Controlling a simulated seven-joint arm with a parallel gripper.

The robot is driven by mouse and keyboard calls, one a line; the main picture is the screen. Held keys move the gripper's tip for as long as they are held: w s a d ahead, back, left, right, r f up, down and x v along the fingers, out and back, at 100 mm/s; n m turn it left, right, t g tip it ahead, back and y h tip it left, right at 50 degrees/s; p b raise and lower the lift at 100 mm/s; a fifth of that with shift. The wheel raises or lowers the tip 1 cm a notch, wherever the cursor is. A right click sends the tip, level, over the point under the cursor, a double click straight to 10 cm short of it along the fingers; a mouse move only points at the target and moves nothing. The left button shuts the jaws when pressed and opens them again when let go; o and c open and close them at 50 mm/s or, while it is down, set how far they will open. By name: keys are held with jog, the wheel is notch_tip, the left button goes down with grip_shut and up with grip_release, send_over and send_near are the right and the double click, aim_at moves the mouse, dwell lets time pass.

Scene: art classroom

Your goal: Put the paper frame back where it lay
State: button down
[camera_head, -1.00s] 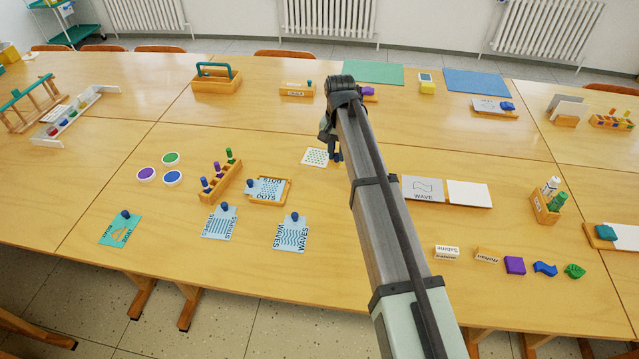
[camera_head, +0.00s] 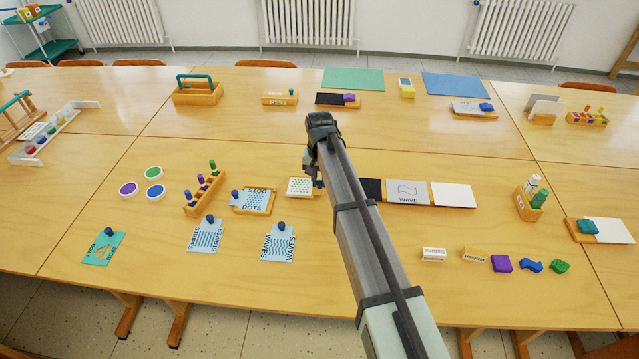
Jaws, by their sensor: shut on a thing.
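The paper frame (camera_head: 298,196), with a thin wooden edge and a white sheet of teal dots (camera_head: 300,186) in it, is near the middle of the near table. My gripper (camera_head: 318,184) is shut on its right side. My arm partly hides the fingers. I cannot tell whether the frame touches the table or is just above it. To its left, the "DOTS" stencil (camera_head: 256,195) with a blue knob lies on another wooden frame (camera_head: 266,209). To its right are a black square (camera_head: 371,188), a grey "WAVE" card (camera_head: 407,188) and a white sheet (camera_head: 453,195).
A peg rack (camera_head: 203,196) and three round paint pots (camera_head: 154,189) stand left. Two stencil cards (camera_head: 206,235) (camera_head: 279,243) lie in front. Name blocks (camera_head: 433,254) and coloured shapes (camera_head: 531,265) lie front right. The table between the frame and the front cards is partly bare.

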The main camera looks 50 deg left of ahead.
jog(key=shift+f, duration=0.9)
jog(key=shift+f, duration=0.1)
jog(key=c, duration=1)
grip_release()
notch_tip(320, 180, up, 12)
